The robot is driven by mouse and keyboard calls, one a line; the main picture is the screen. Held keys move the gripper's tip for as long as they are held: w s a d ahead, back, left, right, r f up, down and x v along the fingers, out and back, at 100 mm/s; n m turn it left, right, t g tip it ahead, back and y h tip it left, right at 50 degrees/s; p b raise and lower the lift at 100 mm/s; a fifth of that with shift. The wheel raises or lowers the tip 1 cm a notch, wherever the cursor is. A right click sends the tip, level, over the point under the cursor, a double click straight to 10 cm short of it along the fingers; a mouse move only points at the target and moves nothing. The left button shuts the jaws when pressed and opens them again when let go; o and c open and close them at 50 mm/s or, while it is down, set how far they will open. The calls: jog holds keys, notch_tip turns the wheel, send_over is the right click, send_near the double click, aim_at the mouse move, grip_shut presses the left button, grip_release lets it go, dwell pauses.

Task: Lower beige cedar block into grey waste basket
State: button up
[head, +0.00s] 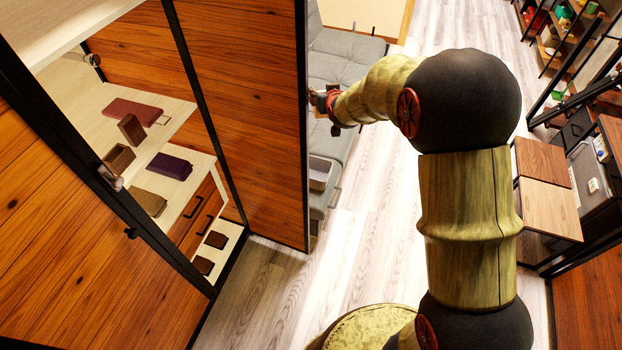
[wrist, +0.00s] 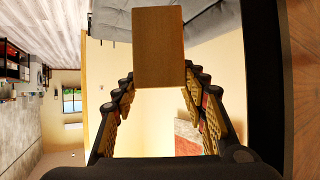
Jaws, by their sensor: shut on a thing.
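The beige cedar block (wrist: 158,47) shows in the wrist view as a plain tan-brown rectangle at the upper middle. My gripper (wrist: 158,80) is shut on it, with one finger at each side of its lower end. In the head view my gripper (head: 326,104) is at the right edge of a tall wooden panel, small and partly hidden, so the block is hard to make out there. No grey waste basket can be made out with certainty. A small grey open-topped box (head: 320,172) shows below my gripper, partly hidden by the panel.
The tall wooden panel (head: 262,110) stands close on the left of my gripper. Shelves (head: 150,95) with small boxes are left of it. A grey sofa (head: 345,60) lies behind my arm. A wooden cabinet (head: 550,200) stands right. Pale floor (head: 375,215) between is clear.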

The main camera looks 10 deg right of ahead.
jog(key=w+f+b, duration=0.6)
jog(key=f+b, duration=0.2)
jog(key=f, duration=0.9)
jog(key=w+f+b, duration=0.7)
jog(key=f+b, duration=0.2)
jog(key=f, duration=0.7)
jog(key=w+f+b, duration=0.7)
jog(key=f+b, duration=0.1)
jog(key=f, duration=0.9)
jog(key=shift+w+a+f+b, duration=0.2)
jog(key=shift+w+f+b, duration=0.05)
jog(key=shift+f+b, duration=0.1)
jog(key=shift+w, duration=0.75)
jog(key=shift+f, duration=0.15)
notch_tip(320, 180, down, 8)
jog(key=shift+f, duration=0.65)
dwell(0.7)
